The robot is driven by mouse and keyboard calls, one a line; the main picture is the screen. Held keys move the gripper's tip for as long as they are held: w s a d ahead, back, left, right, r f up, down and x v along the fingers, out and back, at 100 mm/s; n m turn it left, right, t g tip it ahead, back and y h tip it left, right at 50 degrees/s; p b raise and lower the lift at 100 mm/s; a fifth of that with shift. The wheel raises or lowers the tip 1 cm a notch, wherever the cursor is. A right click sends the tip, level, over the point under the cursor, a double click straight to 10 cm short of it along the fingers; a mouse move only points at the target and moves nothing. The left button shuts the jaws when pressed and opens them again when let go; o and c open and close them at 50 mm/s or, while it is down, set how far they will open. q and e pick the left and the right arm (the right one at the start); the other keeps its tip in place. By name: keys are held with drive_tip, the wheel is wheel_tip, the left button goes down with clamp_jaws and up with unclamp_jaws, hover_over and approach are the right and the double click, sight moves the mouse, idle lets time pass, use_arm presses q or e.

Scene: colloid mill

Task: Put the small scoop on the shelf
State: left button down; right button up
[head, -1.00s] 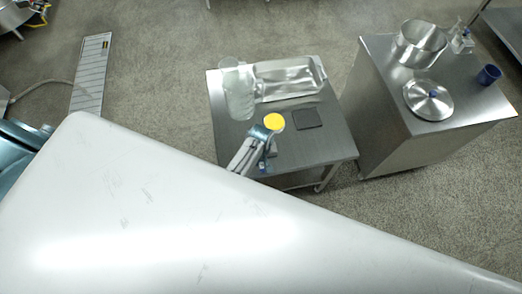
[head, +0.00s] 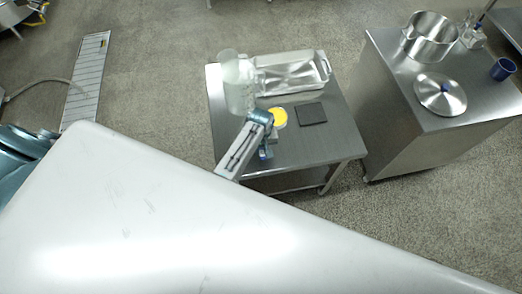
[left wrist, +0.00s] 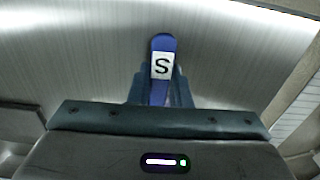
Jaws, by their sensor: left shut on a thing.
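In the left wrist view, my left gripper (left wrist: 160,92) is shut on a blue handle with a white label marked "S", the small scoop (left wrist: 162,68). The rest of the scoop is hidden by the fingers. Brushed metal lies behind it. In the head view, my left gripper (head: 266,150) is over the near part of the steel table (head: 315,150), and a bit of blue shows there. I cannot tell its height above the top. No shelf can be made out with certainty; a lower level under the table shows only in part. My right gripper is not in view.
On the table are a clear container (head: 238,85), a metal tray (head: 290,75), a yellow disc (head: 279,117) and a dark square pad (head: 311,114). The steel cabinet (head: 400,125) at right bears a pot (head: 430,38), a lid (head: 440,95) and a blue cup (head: 503,69). The table's right front is clear.

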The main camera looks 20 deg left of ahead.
use_arm(q)
drive_tip(key=shift+f, duration=0.1)
drive_tip(key=c, duration=1.3)
unclamp_jaws()
drive_tip(key=shift+c, duration=0.2)
